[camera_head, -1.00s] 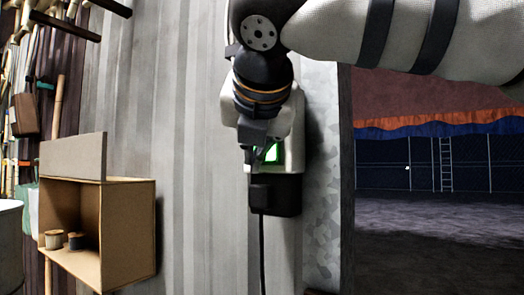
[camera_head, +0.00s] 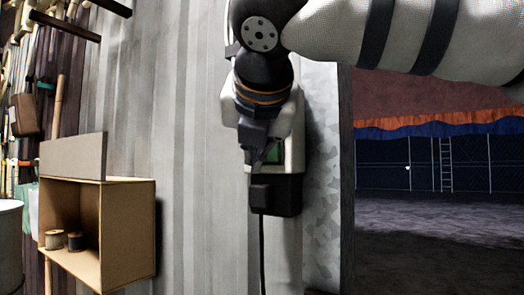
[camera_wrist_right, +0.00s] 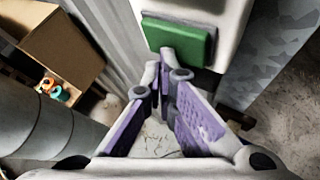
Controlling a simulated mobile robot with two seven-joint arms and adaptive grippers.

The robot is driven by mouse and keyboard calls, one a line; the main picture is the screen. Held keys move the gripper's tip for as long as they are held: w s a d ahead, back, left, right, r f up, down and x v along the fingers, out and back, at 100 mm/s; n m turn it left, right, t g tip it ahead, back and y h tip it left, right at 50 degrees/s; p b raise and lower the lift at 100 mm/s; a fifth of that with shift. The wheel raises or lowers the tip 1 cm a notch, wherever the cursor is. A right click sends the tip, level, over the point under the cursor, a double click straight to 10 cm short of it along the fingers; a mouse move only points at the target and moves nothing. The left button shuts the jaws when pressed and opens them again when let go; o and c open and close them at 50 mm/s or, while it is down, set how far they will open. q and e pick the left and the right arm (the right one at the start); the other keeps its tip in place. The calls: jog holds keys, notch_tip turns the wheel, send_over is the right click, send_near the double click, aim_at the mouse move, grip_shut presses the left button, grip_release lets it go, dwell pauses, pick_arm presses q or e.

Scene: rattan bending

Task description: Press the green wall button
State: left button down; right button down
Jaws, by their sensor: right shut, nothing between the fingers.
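The green wall button (camera_wrist_right: 178,38) is a dark green, unlit rectangle on a white housing (camera_wrist_right: 228,20) in the right wrist view. In the head view only a bit of the green button (camera_head: 276,153) shows, partly hidden behind my right gripper (camera_head: 256,158). The housing is fixed to the wall, with a dark box below it. My right gripper (camera_wrist_right: 163,62) is shut and empty, its purple fingers together. Its fingertips are at the button's lower edge in the wrist view; I cannot tell whether they touch it. My left gripper is not in view.
A cardboard-coloured open box (camera_head: 128,235) with spools hangs on the wall to the left. A black cable (camera_head: 262,255) runs down from the dark box. To the right is a wide opening with a ladder (camera_head: 446,165) beyond it.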

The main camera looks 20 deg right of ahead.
jog(key=s+a, duration=0.3)
jog(key=a, duration=0.1)
jog(key=shift+s+a, duration=0.35)
